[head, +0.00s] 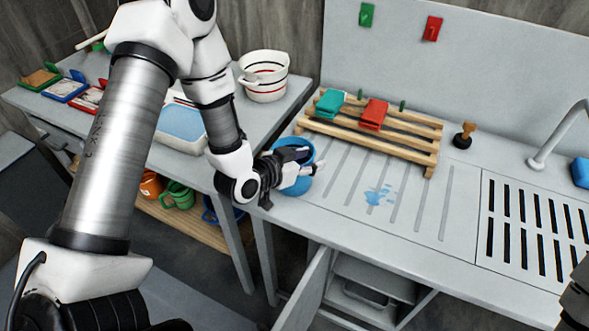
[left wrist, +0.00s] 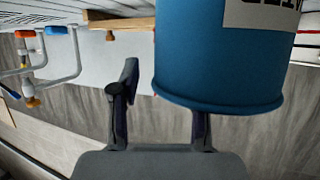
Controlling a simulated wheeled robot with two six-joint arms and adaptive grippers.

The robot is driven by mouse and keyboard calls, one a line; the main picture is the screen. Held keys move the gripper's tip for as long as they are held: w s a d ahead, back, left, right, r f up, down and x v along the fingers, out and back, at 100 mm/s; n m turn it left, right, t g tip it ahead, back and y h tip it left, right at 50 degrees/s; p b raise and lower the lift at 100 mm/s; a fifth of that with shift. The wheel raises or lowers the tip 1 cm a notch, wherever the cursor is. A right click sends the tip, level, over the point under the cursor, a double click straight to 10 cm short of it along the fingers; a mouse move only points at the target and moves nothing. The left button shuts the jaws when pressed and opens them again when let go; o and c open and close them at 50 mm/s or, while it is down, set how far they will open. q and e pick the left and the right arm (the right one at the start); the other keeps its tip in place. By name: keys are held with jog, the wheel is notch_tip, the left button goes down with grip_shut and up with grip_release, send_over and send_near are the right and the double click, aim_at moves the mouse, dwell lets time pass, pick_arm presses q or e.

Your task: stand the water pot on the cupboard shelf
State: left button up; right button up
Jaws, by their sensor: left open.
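The water pot, a blue round vessel (head: 306,185), stands at the left end of the grey counter, partly hidden by my left gripper. In the left wrist view the blue pot (left wrist: 215,65) fills the upper right, with a white label bearing dark letters. My left gripper (head: 300,161) is open at the pot; in the wrist view one finger is left of the pot and the other overlaps its rim. I cannot tell whether they touch it. The cupboard (head: 372,276) is under the counter, its door (head: 303,291) open. A dark part of my right arm (head: 577,300) shows at the right edge.
A wooden-handled stamp-like tool (head: 464,136) and a sink grate (head: 535,228) lie further right. A white striped bucket (head: 264,78) stands on the left table. A blue puddle (head: 379,195) marks the otherwise clear counter middle.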

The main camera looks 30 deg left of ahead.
pick_arm(q)
jog(key=shift+w+f, duration=0.25)
jog(key=shift+w, duration=0.2)
jog(key=shift+w+a+f, duration=0.15)
jog(key=shift+a, duration=0.05)
jog(key=shift+d, duration=0.15)
grip_shut()
jog(key=shift+r, duration=0.2)
